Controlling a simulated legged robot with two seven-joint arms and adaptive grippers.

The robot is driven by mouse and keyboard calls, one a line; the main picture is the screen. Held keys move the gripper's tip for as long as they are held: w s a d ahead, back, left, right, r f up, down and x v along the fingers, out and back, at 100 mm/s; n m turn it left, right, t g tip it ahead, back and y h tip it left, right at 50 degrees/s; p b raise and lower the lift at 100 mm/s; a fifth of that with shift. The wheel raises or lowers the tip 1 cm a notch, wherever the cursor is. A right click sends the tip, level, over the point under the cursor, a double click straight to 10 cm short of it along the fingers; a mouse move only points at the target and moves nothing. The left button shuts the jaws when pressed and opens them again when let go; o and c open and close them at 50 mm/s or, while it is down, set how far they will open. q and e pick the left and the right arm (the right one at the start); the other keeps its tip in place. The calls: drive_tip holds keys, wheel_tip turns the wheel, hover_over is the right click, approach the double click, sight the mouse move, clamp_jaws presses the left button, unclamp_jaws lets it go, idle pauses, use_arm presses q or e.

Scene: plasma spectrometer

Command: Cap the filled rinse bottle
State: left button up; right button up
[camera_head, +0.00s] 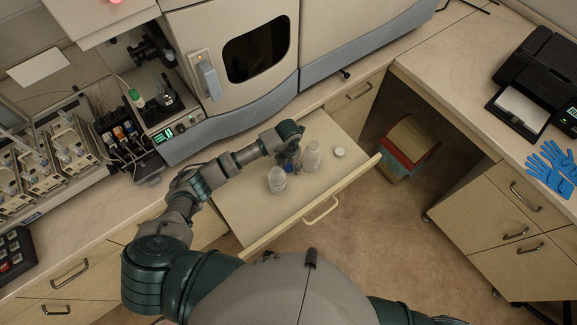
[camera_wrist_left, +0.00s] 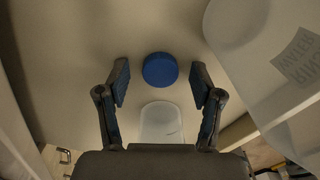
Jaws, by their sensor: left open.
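A blue cap (camera_wrist_left: 160,70) lies between the spread fingers of my left gripper (camera_wrist_left: 160,80), with a gap on both sides. In the head view my left gripper (camera_head: 290,160) reaches down into an open drawer (camera_head: 240,205), between two translucent bottles. One bottle (camera_head: 277,180) stands left of and nearer than the gripper, the other (camera_head: 312,155) to its right. In the wrist view a large translucent bottle (camera_wrist_left: 240,35) with a printed label fills the right side, and a pale translucent item (camera_wrist_left: 160,120) shows below the cap. I cannot tell the fill levels. My right gripper is out of view.
A white round lid (camera_head: 339,152) lies at the drawer's right side. The instrument (camera_head: 240,60) stands just behind. The drawer front (camera_head: 330,200) edges the near side. A bin (camera_head: 408,145) stands on the floor to the right. Blue gloves (camera_head: 553,165) lie on the right counter.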

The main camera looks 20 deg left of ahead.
sight(288, 166)
use_arm(q)
drive_tip(key=c, duration=0.8)
drive_tip(key=shift+c, duration=0.2)
drive_tip(key=shift+r, duration=0.1)
wheel_tip(288, 166, up, 10)
